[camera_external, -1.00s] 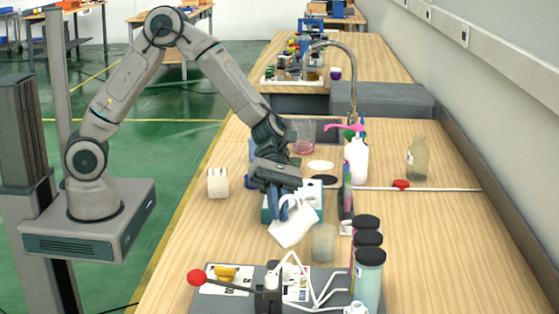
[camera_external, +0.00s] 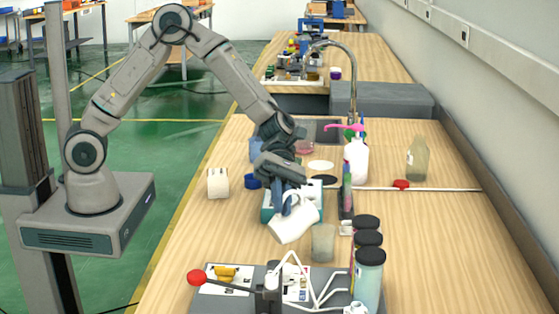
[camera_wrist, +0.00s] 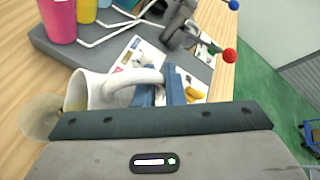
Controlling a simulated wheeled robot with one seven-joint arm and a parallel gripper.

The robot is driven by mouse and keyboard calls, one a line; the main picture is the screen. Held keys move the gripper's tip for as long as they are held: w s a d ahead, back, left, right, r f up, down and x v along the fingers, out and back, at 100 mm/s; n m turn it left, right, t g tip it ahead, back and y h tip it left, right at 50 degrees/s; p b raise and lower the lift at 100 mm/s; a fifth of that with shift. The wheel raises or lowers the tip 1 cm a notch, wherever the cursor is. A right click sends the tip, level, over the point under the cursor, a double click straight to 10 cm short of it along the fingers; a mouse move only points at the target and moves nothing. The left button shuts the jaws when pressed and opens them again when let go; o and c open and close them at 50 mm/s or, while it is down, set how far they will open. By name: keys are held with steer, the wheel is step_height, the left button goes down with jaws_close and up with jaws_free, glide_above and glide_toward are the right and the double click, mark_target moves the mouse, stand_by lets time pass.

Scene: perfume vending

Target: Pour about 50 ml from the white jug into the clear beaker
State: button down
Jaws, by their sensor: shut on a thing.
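The white jug (camera_external: 291,222) is held in the air over the bench and tilted, its mouth end toward the lower left of the wrist view. My gripper (camera_external: 285,202) is shut on the jug's handle; its blue fingers (camera_wrist: 163,88) show there in the wrist view. The clear beaker (camera_external: 323,242) stands upright on the bench just right of the jug. It also shows in the wrist view (camera_wrist: 40,117) beside the jug's mouth, partly cut off by my gripper body. I cannot make out a stream of liquid or the level in the beaker.
A grey board (camera_external: 224,301) with a red-knobbed lever stands in front. Several black-lidded tubes (camera_external: 369,275) stand right of the beaker. A white bottle with a pink pump (camera_external: 356,160) and a rack are behind.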

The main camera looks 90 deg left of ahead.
mark_target(292, 191)
steer(key=shift+w+a+r+p, duration=0.15)
steer(key=shift+w+r+p, duration=0.1)
steer(key=shift+r+p, duration=0.2)
stand_by(1.2)
steer(key=shift+w+a+r+n+g+h+p, duration=0.2)
steer(key=shift+w+a+n+h+p, duration=0.15)
steer(key=shift+p, duration=0.5)
steer(key=shift+w+a+r+n+g+h+p, duration=0.2)
steer(key=shift+w+p, duration=0.25)
steer(key=shift+p, duration=0.35)
steer(key=shift+r+p, duration=0.1)
steer(key=shift+p, duration=0.3)
